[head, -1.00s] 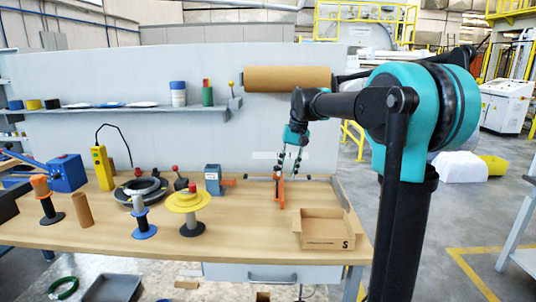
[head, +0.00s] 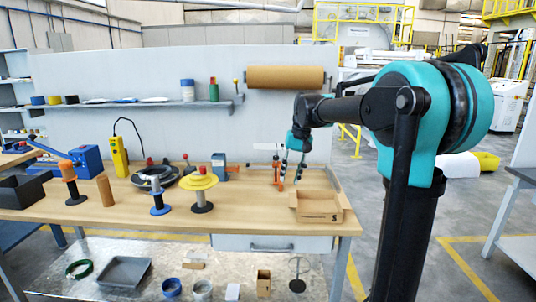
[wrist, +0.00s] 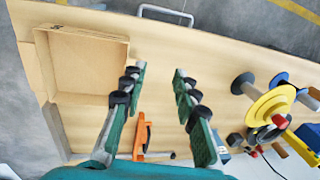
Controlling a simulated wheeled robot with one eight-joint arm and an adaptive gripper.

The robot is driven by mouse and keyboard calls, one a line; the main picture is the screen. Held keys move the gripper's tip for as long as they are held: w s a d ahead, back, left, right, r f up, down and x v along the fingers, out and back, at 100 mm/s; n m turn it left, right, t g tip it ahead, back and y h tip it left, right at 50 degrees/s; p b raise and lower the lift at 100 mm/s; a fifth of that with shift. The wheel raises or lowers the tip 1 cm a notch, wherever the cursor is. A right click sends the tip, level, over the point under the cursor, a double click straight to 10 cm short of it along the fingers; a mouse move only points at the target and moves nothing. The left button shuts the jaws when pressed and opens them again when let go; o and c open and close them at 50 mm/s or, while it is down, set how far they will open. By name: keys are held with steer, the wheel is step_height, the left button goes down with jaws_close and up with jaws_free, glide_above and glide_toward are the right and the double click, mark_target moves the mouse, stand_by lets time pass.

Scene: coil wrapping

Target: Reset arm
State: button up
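My arm, teal and black, reaches in from the right of the head view. My gripper (head: 291,180) hangs pointing down over the right part of the wooden bench (head: 120,217). In the wrist view my gripper (wrist: 158,72) shows two green fingers with black pads, spread well apart, with nothing between the tips. An orange-handled tool (head: 277,168) stands beside the fingers in the head view. This orange tool (wrist: 141,135) also shows between the finger bases in the wrist view, apart from them.
An open, empty cardboard box (head: 318,217) lies at the bench's right end. Yellow (head: 200,183), blue and orange spools stand further left, near a dark coil (head: 158,178). A brown paper roll (head: 285,77) hangs on the back panel. Bare bench lies left of the box.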

steer(key=s+d+f+t+h, duration=0.1)
steer(key=s+d+f, duration=0.4)
steer(key=s+f, duration=0.6)
steer(key=s+d+f+t+h, duration=0.1)
steer(key=s+d+f, duration=0.5)
steer(key=s+f, duration=0.6)
steer(key=shift+s+d+f+t, duration=0.2)
steer(key=shift+s+f+t, duration=0.1)
steer(key=shift+s+t, duration=0.8)
steer(key=shift+o, duration=0.6)
steer(key=shift+s, duration=0.1)
